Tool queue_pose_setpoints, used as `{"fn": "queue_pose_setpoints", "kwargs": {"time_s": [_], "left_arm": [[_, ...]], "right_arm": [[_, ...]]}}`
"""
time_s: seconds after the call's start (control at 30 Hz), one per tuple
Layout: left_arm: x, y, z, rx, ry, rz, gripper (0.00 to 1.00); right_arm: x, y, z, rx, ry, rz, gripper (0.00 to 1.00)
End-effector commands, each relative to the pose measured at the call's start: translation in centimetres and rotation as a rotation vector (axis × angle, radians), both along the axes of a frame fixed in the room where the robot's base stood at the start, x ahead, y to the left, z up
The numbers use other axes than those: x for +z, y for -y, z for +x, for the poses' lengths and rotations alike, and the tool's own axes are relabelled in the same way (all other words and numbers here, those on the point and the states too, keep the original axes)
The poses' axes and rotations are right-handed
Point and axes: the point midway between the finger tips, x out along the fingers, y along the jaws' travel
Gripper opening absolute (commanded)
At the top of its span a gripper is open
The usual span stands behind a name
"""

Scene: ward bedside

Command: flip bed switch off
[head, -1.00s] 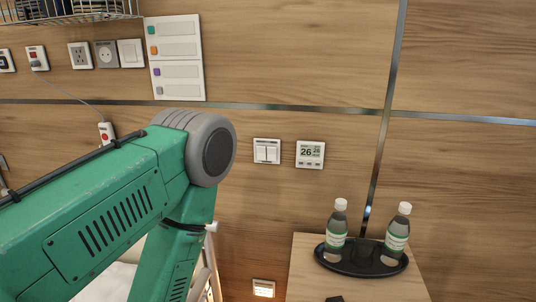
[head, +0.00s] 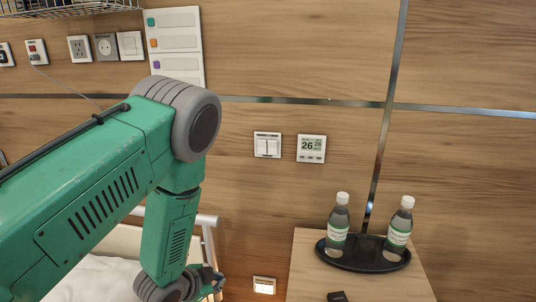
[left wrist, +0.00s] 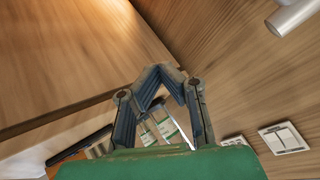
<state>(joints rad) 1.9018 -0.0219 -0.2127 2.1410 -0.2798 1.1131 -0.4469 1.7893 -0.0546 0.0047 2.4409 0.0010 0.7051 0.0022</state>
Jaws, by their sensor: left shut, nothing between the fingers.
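A white double rocker switch (head: 267,145) is on the wood wall in the head view, left of the thermostat (head: 311,148). A double rocker switch also shows at the lower right of the left wrist view (left wrist: 284,138). Which wall switch is the bed switch is not labelled legibly. My left gripper (head: 214,283) hangs low beside the bed, below and left of the double switch and apart from it. In the left wrist view its fingers (left wrist: 161,76) are shut with nothing between them. My right gripper is out of view.
A bedside table (head: 306,262) holds a black tray (head: 364,264) with two bottles (head: 338,226) (head: 400,229). A bed rail (head: 207,222) stands behind my left forearm. A lit low wall plate (head: 264,285) is near the gripper. Sockets (head: 106,47) and a label panel (head: 176,45) are upper left.

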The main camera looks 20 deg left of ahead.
Motion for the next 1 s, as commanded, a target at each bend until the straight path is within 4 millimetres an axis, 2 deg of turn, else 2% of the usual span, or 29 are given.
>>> {"fn": "queue_pose_setpoints", "kwargs": {"time_s": [0.03, 0.1, 0.2, 0.3, 0.43, 0.5, 0.6, 1.0], "left_arm": [[2.2, -1.0, 3.9, -0.091, 0.138, 0.068, 0.0], [6.1, -1.9, 8.3, -0.228, 0.324, 0.18, 0.0], [12.0, -2.8, 12.9, -0.4, 0.573, 0.351, 0.0], [17.3, -3.2, 15.5, -0.541, 0.78, 0.51, 0.0], [22.0, -3.3, 16.9, -0.661, 0.961, 0.658, 0.0], [23.4, -3.3, 17.1, -0.696, 1.014, 0.702, 0.0], [24.1, -3.3, 17.1, -0.716, 1.044, 0.73, 0.0], [24.2, -2.9, 17.6, -0.717, 1.044, 0.728, 0.0]], "right_arm": [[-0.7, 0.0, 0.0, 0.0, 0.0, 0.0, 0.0], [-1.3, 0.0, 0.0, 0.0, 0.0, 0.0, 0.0], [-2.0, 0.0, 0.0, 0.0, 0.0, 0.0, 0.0], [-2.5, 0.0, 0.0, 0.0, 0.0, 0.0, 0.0], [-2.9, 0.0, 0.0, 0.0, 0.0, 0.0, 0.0], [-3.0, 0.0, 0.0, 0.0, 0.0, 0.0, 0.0], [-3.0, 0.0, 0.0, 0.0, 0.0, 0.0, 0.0], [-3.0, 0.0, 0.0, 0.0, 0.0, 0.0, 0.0]]}}
